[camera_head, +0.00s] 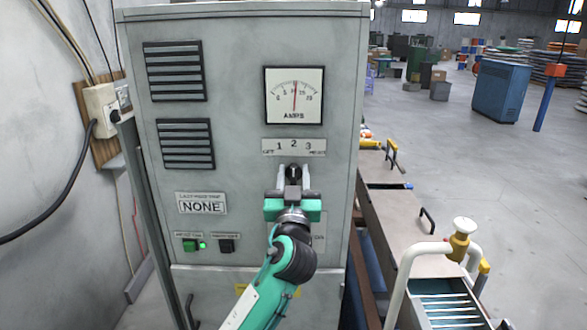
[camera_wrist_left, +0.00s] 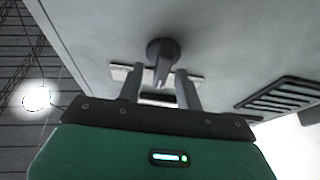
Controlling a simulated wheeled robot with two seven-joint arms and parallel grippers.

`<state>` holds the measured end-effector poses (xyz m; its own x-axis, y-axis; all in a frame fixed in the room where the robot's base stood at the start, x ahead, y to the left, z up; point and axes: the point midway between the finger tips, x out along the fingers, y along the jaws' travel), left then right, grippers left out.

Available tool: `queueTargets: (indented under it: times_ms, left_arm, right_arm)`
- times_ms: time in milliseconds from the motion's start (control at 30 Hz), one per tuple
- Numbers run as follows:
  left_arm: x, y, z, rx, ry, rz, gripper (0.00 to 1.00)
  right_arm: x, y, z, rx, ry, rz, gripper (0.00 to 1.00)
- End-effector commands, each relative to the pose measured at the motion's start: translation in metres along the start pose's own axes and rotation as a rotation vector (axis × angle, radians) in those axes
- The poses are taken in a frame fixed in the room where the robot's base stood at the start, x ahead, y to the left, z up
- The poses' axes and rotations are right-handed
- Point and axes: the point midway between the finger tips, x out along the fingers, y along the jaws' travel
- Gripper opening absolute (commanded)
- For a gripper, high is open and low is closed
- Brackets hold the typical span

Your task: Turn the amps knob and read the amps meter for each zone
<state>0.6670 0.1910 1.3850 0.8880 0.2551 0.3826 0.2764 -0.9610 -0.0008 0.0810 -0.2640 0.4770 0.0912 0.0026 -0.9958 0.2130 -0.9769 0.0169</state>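The amps meter (camera_head: 294,95) is a white square dial high on the grey cabinet front. Its needle stands almost upright, near mid-scale; the small numbers are hard to read. My right gripper is not in view.

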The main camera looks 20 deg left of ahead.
Motion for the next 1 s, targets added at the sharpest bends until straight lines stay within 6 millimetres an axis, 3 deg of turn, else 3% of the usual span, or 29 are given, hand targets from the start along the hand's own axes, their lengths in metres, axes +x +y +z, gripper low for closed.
queueTargets:
  times_ms: [300,467,500,1000]
  left_arm:
    - [0.0023,-0.0002,0.0005,0.000,0.000,0.000,0.34]
    - [0.0022,-0.0001,0.0006,0.000,-0.001,0.000,0.02]
    - [0.0021,-0.0001,0.0009,0.000,-0.001,0.000,0.00]
    - [0.0012,0.0006,0.0045,0.079,-0.009,0.032,0.00]
  right_arm:
    - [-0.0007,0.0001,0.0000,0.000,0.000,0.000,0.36]
    - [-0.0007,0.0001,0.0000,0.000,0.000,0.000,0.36]
    - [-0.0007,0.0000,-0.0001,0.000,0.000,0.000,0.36]
    - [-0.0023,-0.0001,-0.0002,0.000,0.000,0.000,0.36]
